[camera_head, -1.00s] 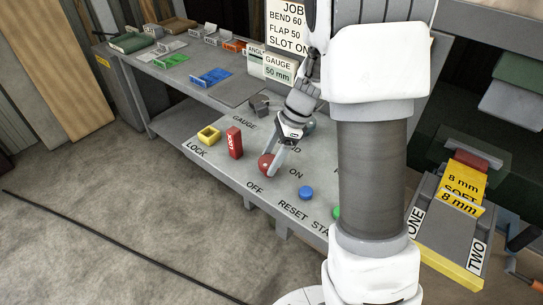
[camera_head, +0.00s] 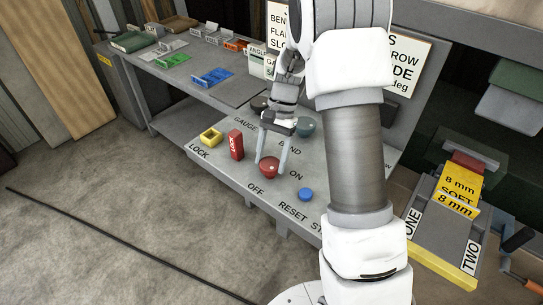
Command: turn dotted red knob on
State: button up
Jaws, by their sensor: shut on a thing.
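The red knob (camera_head: 269,169) stands on the sloping grey panel, between the printed words ON and OFF. My gripper (camera_head: 270,162) reaches down from above, with one finger at the knob's left side and one at its right. The gripper is shut on the knob. The knob's dot is too small to make out, so I cannot tell which word it faces.
A blue button (camera_head: 305,194) lies right of the knob, near RESET. A dark green knob (camera_head: 305,127) is behind. My arm hides the panel's right part.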

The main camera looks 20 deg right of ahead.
jog(key=n+h, duration=0.1)
jog(key=n, duration=0.2)
jog(key=n+g+h, duration=0.1)
jog(key=n, duration=0.2)
jog(key=shift+w+a+n+p, duration=0.1)
jog(key=shift+a+n+p, duration=0.1)
jog(key=shift+n+p, duration=0.2)
jog(key=shift+h, duration=0.3)
jog(key=o, duration=1.4)
jog(key=v, duration=1.7)
jog(key=shift+w+r, duration=0.1)
jog(key=shift+r, duration=0.1)
jog(key=shift+r, duration=0.1)
